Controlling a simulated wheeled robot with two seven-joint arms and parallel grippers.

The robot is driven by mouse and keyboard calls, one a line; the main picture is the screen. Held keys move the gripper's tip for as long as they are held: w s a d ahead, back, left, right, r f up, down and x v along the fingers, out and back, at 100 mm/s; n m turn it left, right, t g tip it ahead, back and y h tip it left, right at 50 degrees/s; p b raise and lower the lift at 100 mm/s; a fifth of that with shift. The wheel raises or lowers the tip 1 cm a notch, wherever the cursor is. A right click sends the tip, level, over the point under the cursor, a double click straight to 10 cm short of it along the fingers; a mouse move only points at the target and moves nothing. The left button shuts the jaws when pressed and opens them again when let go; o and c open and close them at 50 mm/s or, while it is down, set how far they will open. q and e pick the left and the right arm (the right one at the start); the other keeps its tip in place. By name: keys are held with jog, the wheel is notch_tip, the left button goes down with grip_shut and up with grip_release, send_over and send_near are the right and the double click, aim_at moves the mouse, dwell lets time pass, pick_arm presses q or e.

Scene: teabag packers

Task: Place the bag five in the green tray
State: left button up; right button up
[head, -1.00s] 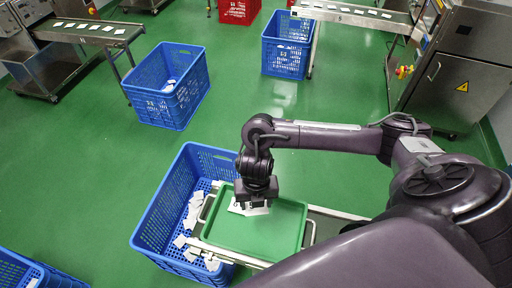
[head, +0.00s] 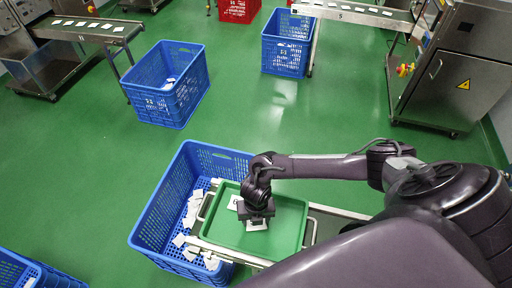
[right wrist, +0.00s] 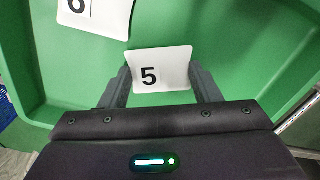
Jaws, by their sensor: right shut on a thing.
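The white bag five (right wrist: 162,70), marked with a black 5, is between the fingers of my right gripper (right wrist: 163,85) in the right wrist view. That gripper (head: 257,213) is shut on it, over the green tray (head: 285,240) in the head view. The bag (head: 257,225) shows just below the fingers, within the tray's outline. I cannot tell whether it touches the tray floor. Another white bag, marked 6 (right wrist: 95,14), lies in the tray beside it. My left gripper is in neither view.
A blue crate (head: 150,215) with several loose white bags stands directly left of the tray. The tray rests on a metal conveyor frame (head: 340,213). More blue crates (head: 170,105) and conveyors stand farther back. Green floor is open between them.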

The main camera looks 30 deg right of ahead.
jog(key=shift+f, duration=0.1)
jog(key=o, duration=0.9)
jog(key=shift+o, duration=0.2)
jog(key=shift+r, duration=0.65)
notch_tip(320, 180, up, 11)
jog(key=shift+s, duration=0.1)
